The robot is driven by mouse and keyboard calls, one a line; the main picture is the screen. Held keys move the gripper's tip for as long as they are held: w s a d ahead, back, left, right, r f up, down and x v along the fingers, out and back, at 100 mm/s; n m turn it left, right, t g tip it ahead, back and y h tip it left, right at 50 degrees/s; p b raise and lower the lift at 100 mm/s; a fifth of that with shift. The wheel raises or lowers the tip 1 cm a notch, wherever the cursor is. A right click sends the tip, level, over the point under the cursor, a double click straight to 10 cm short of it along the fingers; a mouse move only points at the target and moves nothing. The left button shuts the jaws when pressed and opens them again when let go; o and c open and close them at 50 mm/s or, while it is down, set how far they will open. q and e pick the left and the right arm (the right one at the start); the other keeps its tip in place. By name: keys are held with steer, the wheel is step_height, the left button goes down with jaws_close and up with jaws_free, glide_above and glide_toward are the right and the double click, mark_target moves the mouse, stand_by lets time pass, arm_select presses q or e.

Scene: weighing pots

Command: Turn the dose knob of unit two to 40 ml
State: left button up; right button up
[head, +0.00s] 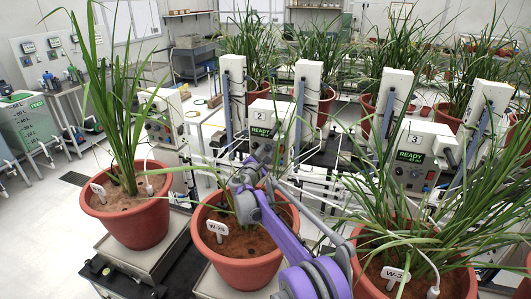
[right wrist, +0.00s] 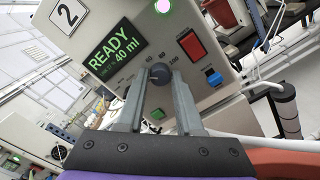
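Unit two (head: 267,125) is a white box marked 2 behind the middle pot in the head view. The right wrist view shows its display (right wrist: 116,54), which reads READY and 40 ml. The dose knob (right wrist: 159,74) is dark and round, with 60, 80 and 100 printed around it; its exact pointer direction is hard to read. My right gripper (right wrist: 161,80) is open, with one finger on each side of the knob and small gaps visible. In the head view my right gripper (head: 248,178) is in front of unit two, partly among leaves. My left gripper is not in view.
A red switch (right wrist: 192,45), a blue connector (right wrist: 212,77) and a green button (right wrist: 156,113) are close to the knob. Potted plants stand on scales in front, including the middle pot (head: 240,270). Unit three (head: 418,150) stands to the right. Leaves and tubes crowd the space.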

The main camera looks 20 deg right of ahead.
steer(key=o, duration=0.3)
steer(key=shift+o, duration=0.2)
steer(key=b+v, duration=0.1)
steer(key=v, duration=1)
steer(key=shift+b, duration=0.4)
steer(key=shift+w, duration=0.1)
